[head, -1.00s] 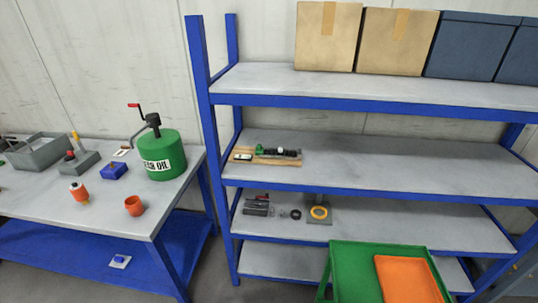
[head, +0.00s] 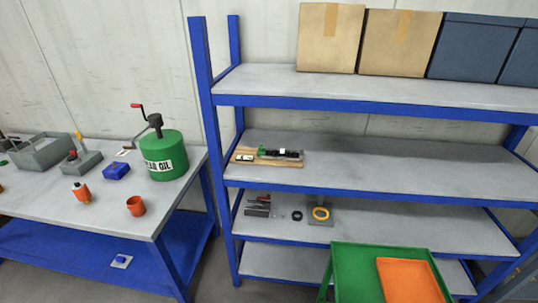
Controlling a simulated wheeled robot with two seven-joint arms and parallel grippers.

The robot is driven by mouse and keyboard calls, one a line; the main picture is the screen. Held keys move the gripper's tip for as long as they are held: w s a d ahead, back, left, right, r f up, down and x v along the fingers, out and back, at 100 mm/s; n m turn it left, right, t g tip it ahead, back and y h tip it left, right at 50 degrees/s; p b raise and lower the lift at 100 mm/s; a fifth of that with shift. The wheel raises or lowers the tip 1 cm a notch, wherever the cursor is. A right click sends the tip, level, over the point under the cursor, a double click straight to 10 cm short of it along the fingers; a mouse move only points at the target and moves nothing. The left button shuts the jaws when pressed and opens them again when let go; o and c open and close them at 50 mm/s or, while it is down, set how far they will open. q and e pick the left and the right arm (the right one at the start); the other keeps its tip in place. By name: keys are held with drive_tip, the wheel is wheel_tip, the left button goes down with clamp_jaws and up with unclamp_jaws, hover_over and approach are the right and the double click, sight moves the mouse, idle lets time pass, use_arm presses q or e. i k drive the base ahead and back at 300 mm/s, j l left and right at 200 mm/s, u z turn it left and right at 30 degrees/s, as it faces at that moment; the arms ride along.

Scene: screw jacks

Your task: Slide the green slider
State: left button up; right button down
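A small green part (head: 263,151), which looks like the green slider, sits on a wooden board (head: 290,163) at the left end of the middle shelf. A dark bar (head: 287,154) with a white mark extends to the right of the green part. A small white-faced piece (head: 244,158) lies at the board's left end. The parts are too small to make out in detail. Neither of my grippers is in view.
A blue-framed shelf unit (head: 380,186) holds boxes on top and small tools on a lower shelf. A workbench (head: 100,212) with a green oil drum (head: 163,157) stands left. A green cart (head: 345,262) with an orange tray (head: 408,280) stands in front. The middle shelf's right side is clear.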

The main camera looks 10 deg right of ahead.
sight(261, 150)
drive_tip(key=i+j+u, duration=0.2)
drive_tip(key=u, duration=0.2)
drive_tip(key=i+j+u, duration=0.2)
drive_tip(key=u, duration=0.25)
